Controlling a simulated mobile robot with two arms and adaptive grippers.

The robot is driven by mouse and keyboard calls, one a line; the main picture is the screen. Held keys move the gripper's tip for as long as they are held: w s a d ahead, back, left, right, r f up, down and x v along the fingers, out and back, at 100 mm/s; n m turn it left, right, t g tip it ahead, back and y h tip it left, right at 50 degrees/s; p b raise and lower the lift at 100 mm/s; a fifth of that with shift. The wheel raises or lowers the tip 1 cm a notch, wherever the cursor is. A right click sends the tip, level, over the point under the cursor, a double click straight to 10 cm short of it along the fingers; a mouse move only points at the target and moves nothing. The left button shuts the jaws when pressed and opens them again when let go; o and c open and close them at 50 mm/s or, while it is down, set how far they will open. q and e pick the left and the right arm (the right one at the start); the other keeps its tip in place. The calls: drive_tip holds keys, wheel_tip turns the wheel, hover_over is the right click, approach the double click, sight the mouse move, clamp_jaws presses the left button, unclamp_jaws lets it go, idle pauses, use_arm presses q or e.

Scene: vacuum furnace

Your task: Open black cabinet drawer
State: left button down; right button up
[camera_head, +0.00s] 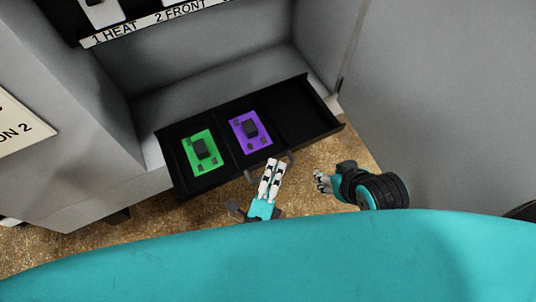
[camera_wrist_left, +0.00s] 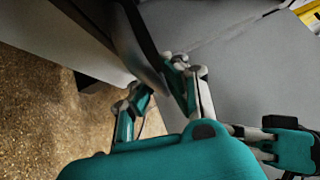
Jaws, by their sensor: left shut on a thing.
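The black cabinet drawer (camera_head: 215,171) stands pulled out from the grey cabinet, with its inside showing in the head view. A green board (camera_head: 201,153) and a purple board (camera_head: 250,131) lie in its left and middle compartments; the right compartment looks empty. My left gripper (camera_head: 272,167) is at the drawer's front, shut on the curved drawer handle (camera_head: 289,158). In the left wrist view the left gripper's fingers (camera_wrist_left: 160,78) close around the handle. My right gripper (camera_head: 321,179) is just right of the left one, apart from the drawer; its fingers are too small to read.
The grey cabinet (camera_head: 90,140) surrounds the drawer on the left and behind. A large grey panel (camera_head: 440,110) stands at the right. A labelled switch strip (camera_head: 150,20) is above. Brown speckled floor (camera_head: 150,222) shows below the drawer.

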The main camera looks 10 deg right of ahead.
use_arm(q)
drive_tip(key=shift+s+f, duration=0.4)
drive_tip(key=shift+s, duration=0.05)
use_arm(e)
drive_tip(key=shift+s+d+f, duration=0.15)
drive_tip(key=shift+s, duration=0.2)
use_arm(q)
drive_tip(key=c, duration=1.5)
unclamp_jaws()
drive_tip(key=shift+o, duration=0.6)
drive_tip(key=shift+w+r, duration=0.1)
drive_tip(key=shift+r, duration=0.1)
drive_tip(key=v, duration=1.2)
drive_tip(key=shift+r, duration=0.1)
